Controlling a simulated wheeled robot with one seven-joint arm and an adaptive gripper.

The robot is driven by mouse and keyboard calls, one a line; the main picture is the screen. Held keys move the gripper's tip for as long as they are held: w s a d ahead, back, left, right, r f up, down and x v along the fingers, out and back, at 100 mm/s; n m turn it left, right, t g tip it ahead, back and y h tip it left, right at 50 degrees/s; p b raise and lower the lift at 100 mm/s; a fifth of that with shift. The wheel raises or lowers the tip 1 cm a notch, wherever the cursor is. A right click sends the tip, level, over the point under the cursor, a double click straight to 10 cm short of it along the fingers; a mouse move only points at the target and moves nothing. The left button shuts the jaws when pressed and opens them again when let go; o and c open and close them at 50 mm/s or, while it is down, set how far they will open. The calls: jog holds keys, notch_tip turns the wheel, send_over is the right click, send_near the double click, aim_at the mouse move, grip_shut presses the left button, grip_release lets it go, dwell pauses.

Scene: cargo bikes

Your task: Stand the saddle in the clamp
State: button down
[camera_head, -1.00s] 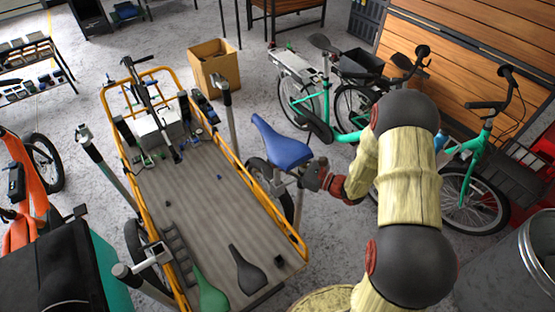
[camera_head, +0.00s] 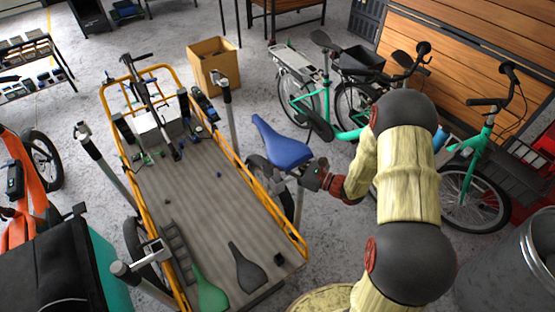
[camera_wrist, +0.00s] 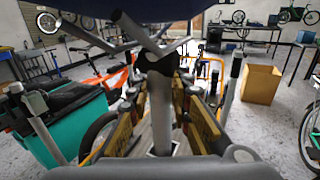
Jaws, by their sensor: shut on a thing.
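The blue saddle (camera_head: 282,147) is held upright above the right edge of the cargo bed, nose to the upper left. Its dark underside fills the top of the wrist view (camera_wrist: 90,38). My gripper (camera_head: 312,178) is shut on the metal seat post below it; in the wrist view the post (camera_wrist: 160,105) stands between the two brown-padded fingers. Upright metal posts stand around the bed, one at the right (camera_head: 226,100) and one at the left (camera_head: 92,145). A silver clamp-like head (camera_head: 148,254) shows at the bed's front left. I cannot tell which is the task's clamp.
A cardboard box (camera_head: 213,65) stands behind. Parked green bikes (camera_head: 335,100) stand to the right. A teal-and-black box (camera_head: 60,265) is at front left.

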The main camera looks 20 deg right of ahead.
jog(key=shift+f+b, duration=0.65)
jog(key=shift+f, duration=0.3)
dwell(0.3)
jog(key=c, duration=1.5)
grip_release()
jog(key=shift+c, duration=0.2)
